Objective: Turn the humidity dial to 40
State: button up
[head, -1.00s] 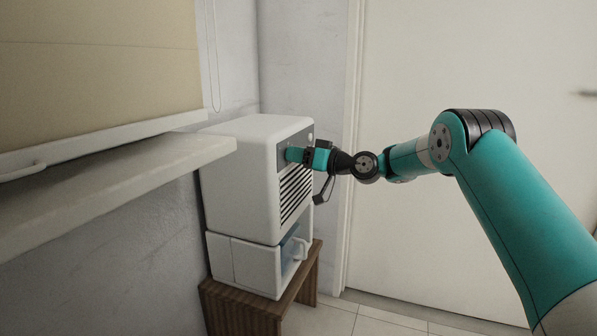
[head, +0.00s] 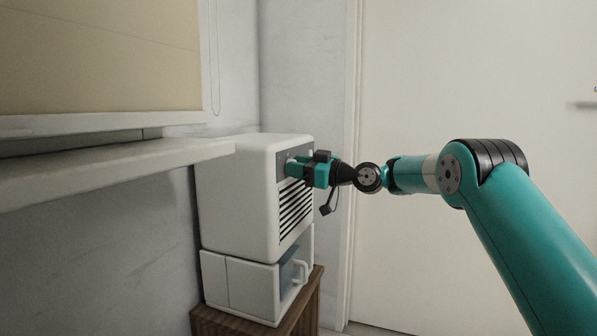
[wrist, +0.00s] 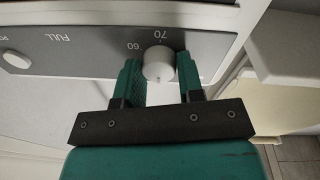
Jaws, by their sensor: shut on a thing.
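The dehumidifier (head: 232,200) is a white box unit with a grey control panel (wrist: 90,50). The humidity dial (wrist: 158,63) is a small round white knob on that panel in the wrist view. The marks 60 and 70 are readable beside it; other marks are hidden, and I cannot tell where the dial points. My gripper (head: 292,168) reaches the panel from the right. In the wrist view its two teal fingers stand on either side of the dial, shut on it. In the head view the gripper hides the dial.
A second white knob or button (wrist: 16,59) sits farther left on the panel, near the word FULL. A drawer-like tank with a handle (head: 301,271) is below the vents. The unit stands on a wooden stool (head: 300,318). A white sill (head: 120,168) juts out at left.

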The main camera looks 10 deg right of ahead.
jog(key=o, duration=0.9)
jog(key=shift+s+d, duration=0.1)
jog(key=b+v, duration=0.9)
jog(key=v, duration=0.8)
jog(key=shift+d+b, duration=0.1)
jog(key=shift+b, duration=0.3)
jog(key=shift+r, duration=0.15)
